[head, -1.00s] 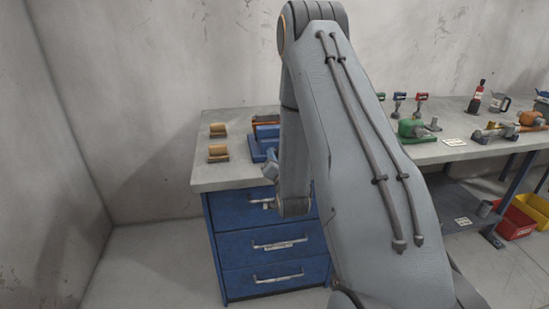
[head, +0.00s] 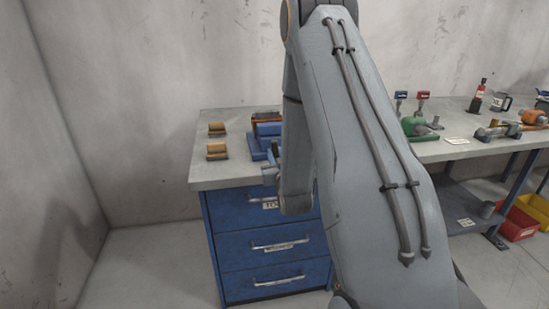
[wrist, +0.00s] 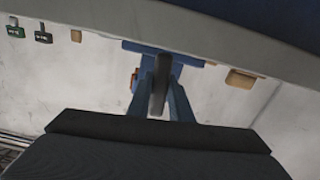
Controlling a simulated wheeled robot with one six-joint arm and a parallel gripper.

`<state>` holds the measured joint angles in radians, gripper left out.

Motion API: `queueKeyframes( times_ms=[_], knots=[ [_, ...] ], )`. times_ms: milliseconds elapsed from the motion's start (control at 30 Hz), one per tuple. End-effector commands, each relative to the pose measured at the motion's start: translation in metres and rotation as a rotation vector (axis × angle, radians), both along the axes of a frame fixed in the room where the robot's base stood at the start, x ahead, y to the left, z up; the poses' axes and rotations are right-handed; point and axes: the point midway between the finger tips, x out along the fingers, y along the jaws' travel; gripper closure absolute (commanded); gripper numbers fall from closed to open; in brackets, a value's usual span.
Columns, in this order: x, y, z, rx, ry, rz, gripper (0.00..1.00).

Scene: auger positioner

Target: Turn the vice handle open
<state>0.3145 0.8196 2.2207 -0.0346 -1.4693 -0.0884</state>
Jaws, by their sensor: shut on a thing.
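The blue vice (head: 266,132) stands at the front edge of the grey bench, partly hidden behind my arm in the head view. In the wrist view the blue vice body (wrist: 150,47) lies just beyond my fingertips. My gripper (head: 270,172) is at the bench's front edge, in front of the vice; its two blue fingers (wrist: 162,75) show in the wrist view. They are shut on a dark grey bar, the vice handle (wrist: 158,92), which runs between them. The handle's far end and the screw are hidden.
Two orange-brown blocks (head: 217,151) sit left of the vice. Blue drawers (head: 265,245) stand below the bench (head: 215,177). Another bench at right carries a green tool (head: 418,127) and other items. The floor at left is clear.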

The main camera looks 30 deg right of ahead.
Motion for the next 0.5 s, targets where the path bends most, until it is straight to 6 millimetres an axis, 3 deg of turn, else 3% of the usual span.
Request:
queueKeyframes(
  times_ms=[500],
  knots=[
    [0.0001,-0.0014,-0.0001,-0.472,0.133,-0.002,1.00]
  ],
)
